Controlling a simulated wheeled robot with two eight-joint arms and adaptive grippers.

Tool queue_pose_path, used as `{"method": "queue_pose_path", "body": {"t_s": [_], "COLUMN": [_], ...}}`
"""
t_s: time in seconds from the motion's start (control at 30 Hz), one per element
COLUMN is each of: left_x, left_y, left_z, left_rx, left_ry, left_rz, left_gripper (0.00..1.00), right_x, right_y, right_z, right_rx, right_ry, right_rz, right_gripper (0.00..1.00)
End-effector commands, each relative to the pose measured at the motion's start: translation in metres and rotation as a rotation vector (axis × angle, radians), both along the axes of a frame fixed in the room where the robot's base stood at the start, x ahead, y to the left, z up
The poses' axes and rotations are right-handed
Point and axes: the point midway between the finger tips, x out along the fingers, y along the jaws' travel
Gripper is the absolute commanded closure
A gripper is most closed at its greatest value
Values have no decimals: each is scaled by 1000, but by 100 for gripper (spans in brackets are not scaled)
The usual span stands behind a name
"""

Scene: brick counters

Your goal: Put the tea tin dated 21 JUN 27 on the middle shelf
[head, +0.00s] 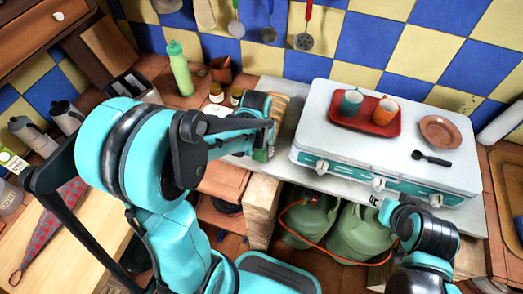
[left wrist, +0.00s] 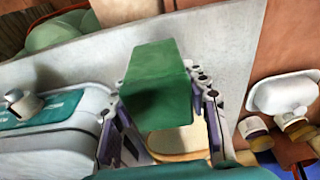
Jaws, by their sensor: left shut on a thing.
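A plain green box-shaped tin (left wrist: 152,72) is between the fingers of my left gripper (left wrist: 160,108) in the left wrist view. The gripper is shut on it, over the grey counter. No date shows on the faces in view, so I cannot tell whether it reads 21 JUN 27. In the head view my left gripper (head: 262,138) is at the counter left of the stove, largely hidden by my arm. My right gripper (head: 382,204) is small and partly hidden in front of the stove; its jaw state is unclear. I cannot identify the middle shelf in either view.
A white stove (head: 318,125) bears a red tray (head: 355,125) with two cups, a brown plate (head: 440,132) and a black spoon (head: 431,158). Green gas bottles (head: 308,218) stand below. Two small jars (head: 216,92) and a green bottle (head: 180,72) stand behind my left arm.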

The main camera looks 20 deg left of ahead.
Motion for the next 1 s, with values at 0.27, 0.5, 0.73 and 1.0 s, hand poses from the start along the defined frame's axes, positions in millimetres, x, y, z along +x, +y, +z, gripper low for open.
{"method": "queue_pose_path", "body": {"t_s": [0.27,0.5,0.73,1.0], "left_x": [0,0,0,-1], "left_y": [0,0,0,0], "left_z": [-18,-22,-21,-11], "left_rx": [0,0,0,0], "left_ry": [0,0,0,0], "left_rz": [0,0,0,0], "left_gripper": [86,52,34,34], "right_x": [0,0,0,0], "right_y": [0,0,0,0], "right_z": [-7,-11,-10,-4], "right_rx": [0,0,0,0], "right_ry": [0,0,0,0], "right_rz": [0,0,0,0], "right_gripper": [60,60,60,60]}}
